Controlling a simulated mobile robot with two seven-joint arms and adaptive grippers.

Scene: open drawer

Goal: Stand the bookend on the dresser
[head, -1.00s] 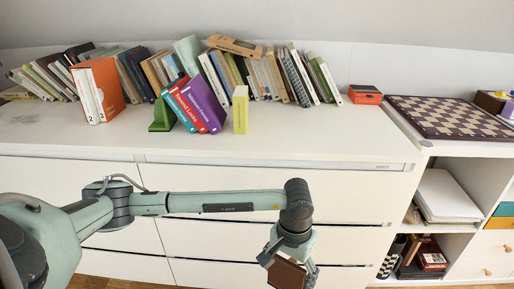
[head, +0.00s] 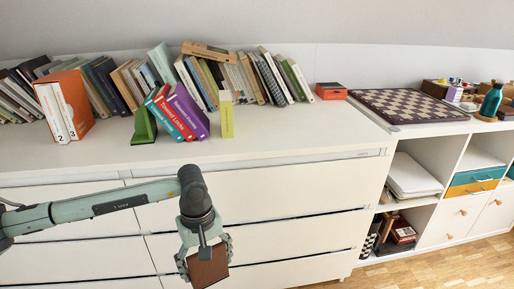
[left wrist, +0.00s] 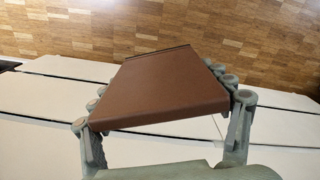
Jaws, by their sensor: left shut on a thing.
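My left gripper (head: 204,250) is shut on the brown bookend (head: 208,268), in front of the dresser's drawers and below its top. In the left wrist view the bookend (left wrist: 160,90) shows a broad flat brown face with a thin raised edge at its far end, held between the two fingers (left wrist: 165,115). The white dresser (head: 270,145) carries books along its back. My right gripper is not in view.
A yellow-green upright block (head: 227,115) stands right of the coloured books, and an orange boxed set (head: 66,105) stands to the left. The dresser top is clear along its front and right of the block. A chessboard (head: 410,105) lies on the lower shelf unit at right.

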